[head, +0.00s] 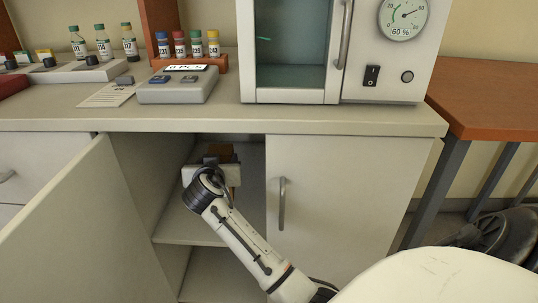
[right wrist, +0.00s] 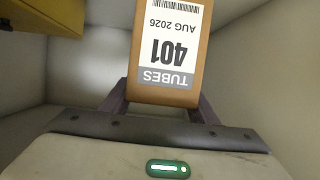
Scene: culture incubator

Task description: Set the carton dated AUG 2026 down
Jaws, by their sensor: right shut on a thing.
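The carton dated AUG 2026 (right wrist: 192,100) is brown with a white label reading "TUBES 401", upside down in the right wrist view. My right gripper (right wrist: 163,100) is shut on it, one finger on each side. In the head view the right gripper (head: 217,160) reaches into the open cupboard under the counter, and a bit of brown carton (head: 222,150) shows just beyond it. The gripper is above the cupboard's inner shelf (head: 185,227). Whether the carton touches a surface is hidden. My left gripper is not in view.
The cupboard's left door (head: 75,225) stands open and its right door (head: 330,200) is shut. A yellow thing (right wrist: 45,15) is at the upper left in the right wrist view. The counter (head: 215,117) is above the arm.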

